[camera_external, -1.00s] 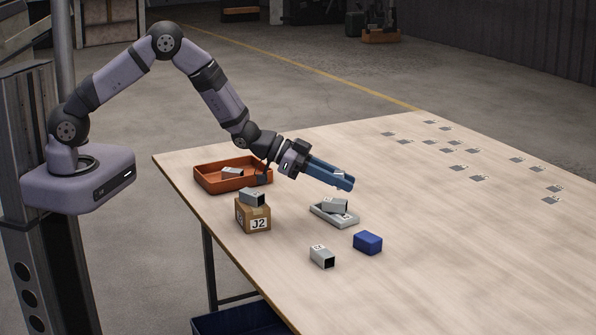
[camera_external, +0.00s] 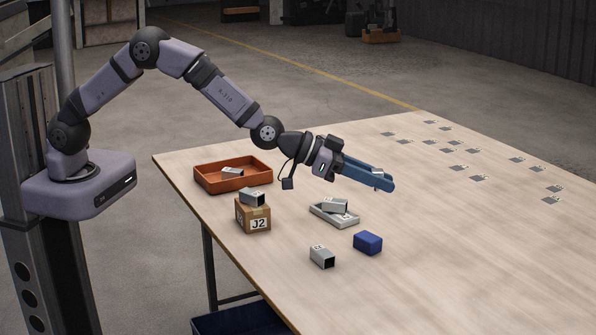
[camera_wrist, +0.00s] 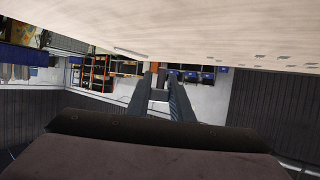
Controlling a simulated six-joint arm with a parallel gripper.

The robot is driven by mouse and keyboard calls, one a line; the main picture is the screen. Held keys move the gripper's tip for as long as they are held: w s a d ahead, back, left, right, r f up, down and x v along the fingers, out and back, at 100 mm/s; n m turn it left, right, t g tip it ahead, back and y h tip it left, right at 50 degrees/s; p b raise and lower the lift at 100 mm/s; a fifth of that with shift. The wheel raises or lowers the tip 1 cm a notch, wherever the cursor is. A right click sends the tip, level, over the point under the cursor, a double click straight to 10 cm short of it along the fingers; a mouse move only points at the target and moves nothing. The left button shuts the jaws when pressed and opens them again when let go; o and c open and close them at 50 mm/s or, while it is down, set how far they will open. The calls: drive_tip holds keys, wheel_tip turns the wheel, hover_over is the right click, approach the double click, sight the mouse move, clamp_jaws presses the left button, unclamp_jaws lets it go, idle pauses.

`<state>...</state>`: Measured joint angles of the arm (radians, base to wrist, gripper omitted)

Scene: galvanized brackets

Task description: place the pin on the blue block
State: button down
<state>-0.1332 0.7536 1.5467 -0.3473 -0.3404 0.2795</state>
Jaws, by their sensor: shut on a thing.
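The blue block (camera_external: 367,243) sits on the wooden table, toward the near edge. My gripper (camera_external: 383,181) is above the table, higher than the block and beyond it. Its blue fingers point right and slightly down. They are shut on a small pale grey piece (camera_external: 377,173), which I take to be the pin; the fingers hide most of it. In the wrist view the fingers (camera_wrist: 161,80) extend forward, and the block is not in that view.
An orange tray (camera_external: 208,186) holds a bracket. A cardboard box marked J2 (camera_external: 252,219) has a bracket on top. A pale tray (camera_external: 321,214) holds brackets, and a loose bracket (camera_external: 322,257) lies left of the block. Flat labelled pieces (camera_external: 458,168) lie scattered at the far right. The near right table is clear.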

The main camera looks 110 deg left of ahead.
sight(368, 235)
drive_tip(key=a+f, duration=0.1)
drive_tip(key=s+a+f+n+y, duration=0.1)
drive_tip(key=a, duration=0.1)
drive_tip(key=a+f+y, duration=0.1)
drive_tip(key=shift+s+a+n+g, duration=0.15)
drive_tip(key=shift+s+n+g, duration=0.25)
drive_tip(key=shift+f, duration=4.95)
drive_tip(key=shift+f, duration=0.2)
drive_tip(key=c, duration=1.6)
unclamp_jaws()
drive_tip(key=shift+o, duration=0.2)
